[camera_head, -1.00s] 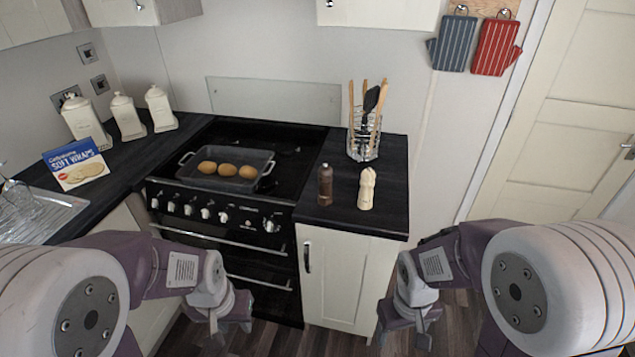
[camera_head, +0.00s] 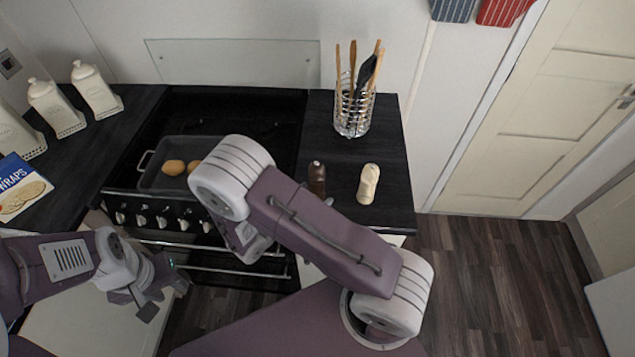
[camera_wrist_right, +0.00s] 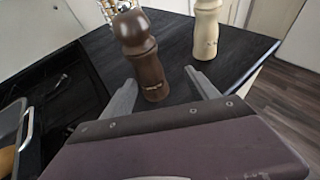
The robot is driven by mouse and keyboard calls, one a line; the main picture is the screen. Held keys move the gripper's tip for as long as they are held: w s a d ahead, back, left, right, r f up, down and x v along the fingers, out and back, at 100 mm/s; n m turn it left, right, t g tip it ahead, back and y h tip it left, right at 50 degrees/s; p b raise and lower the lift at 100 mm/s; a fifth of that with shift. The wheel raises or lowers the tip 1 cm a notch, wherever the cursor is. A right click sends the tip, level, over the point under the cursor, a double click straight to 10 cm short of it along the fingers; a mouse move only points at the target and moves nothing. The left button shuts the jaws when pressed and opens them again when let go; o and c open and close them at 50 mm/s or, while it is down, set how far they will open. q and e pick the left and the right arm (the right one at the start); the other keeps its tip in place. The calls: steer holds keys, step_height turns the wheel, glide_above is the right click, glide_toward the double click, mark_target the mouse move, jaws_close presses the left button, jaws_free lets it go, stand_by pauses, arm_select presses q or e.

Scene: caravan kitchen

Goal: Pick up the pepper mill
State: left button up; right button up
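The pepper mill is a dark brown turned-wood mill (camera_head: 317,178) standing upright near the front of the counter right of the stove. In the right wrist view the mill (camera_wrist_right: 146,62) stands close ahead, nearer the left finger. My right gripper (camera_wrist_right: 160,78) is open, with its fingertips near the mill's lower body; I cannot tell whether they touch it. My right arm hides this gripper in the head view. A cream mill (camera_head: 368,184) stands just right of the brown one, also in the right wrist view (camera_wrist_right: 207,30). My left gripper (camera_head: 163,299) is open and empty before the stove.
A wire utensil holder (camera_head: 353,112) stands behind the mills. A grey baking dish (camera_head: 160,178) with round brown food sits on the stove (camera_head: 225,115). White canisters (camera_head: 95,90) and a blue wraps box (camera_head: 20,190) stand at left. Floor is clear at right.

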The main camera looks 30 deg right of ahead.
mark_target(326, 192)
steer(key=shift+w+d+f, duration=0.15)
steer(key=shift+d+f, duration=0.05)
steer(key=shift+d, duration=0.4)
steer(key=shift+w+f, duration=0.15)
steer(key=shift+w, duration=0.1)
steer(key=p+x, duration=0.1)
steer(key=x, duration=0.4)
steer(key=shift+w+d+f, duration=0.1)
steer(key=shift+d, duration=0.1)
steer(key=shift+a, duration=0.15)
steer(key=c, duration=0.6)
jaws_close()
